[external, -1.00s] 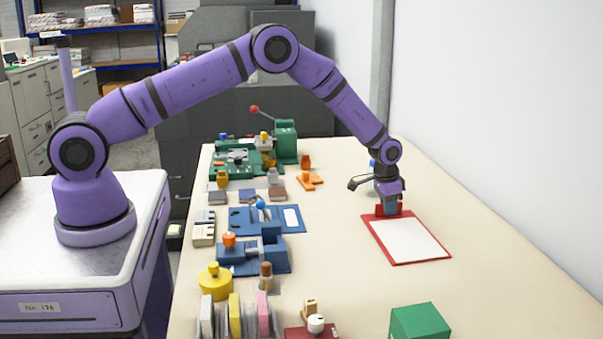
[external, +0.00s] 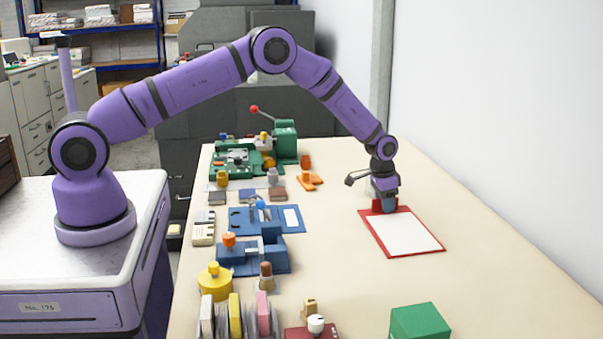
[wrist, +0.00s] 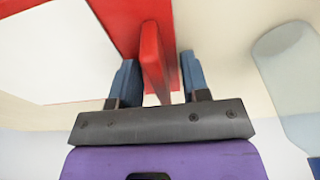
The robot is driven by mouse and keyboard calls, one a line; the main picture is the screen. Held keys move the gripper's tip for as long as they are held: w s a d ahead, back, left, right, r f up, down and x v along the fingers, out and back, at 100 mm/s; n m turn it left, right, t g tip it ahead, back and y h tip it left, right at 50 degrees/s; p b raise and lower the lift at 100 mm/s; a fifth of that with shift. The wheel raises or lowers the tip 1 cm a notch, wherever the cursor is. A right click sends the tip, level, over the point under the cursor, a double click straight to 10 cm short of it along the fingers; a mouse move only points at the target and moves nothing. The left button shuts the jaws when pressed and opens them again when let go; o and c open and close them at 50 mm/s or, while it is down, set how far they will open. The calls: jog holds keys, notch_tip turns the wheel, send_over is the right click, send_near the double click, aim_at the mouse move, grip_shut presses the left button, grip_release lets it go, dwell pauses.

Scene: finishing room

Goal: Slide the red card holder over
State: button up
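The red card holder (external: 375,240) lies flat near the right side of the table. It is a red board bearing a white sheet (external: 402,234), with an upright red tab at its far end. My gripper (external: 383,209) is down at that tab. In the wrist view, the red tab (wrist: 154,60) stands between the two blue-grey fingers of my gripper (wrist: 159,72). The tab is close to the left finger; whether they touch I cannot tell. A gap shows between the tab and the right finger, so the fingers are open around it.
A pale translucent object with a blue part (wrist: 285,65) stands right of my gripper in the wrist view. A green block (external: 419,322) sits at the near edge. Blue fixtures (external: 262,250) and other items line the table's left side. The table between is clear.

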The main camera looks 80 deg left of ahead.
jog(key=r, duration=0.3)
jog(key=s+r, duration=0.1)
jog(key=r, duration=0.6)
jog(key=shift+s+r, duration=0.35)
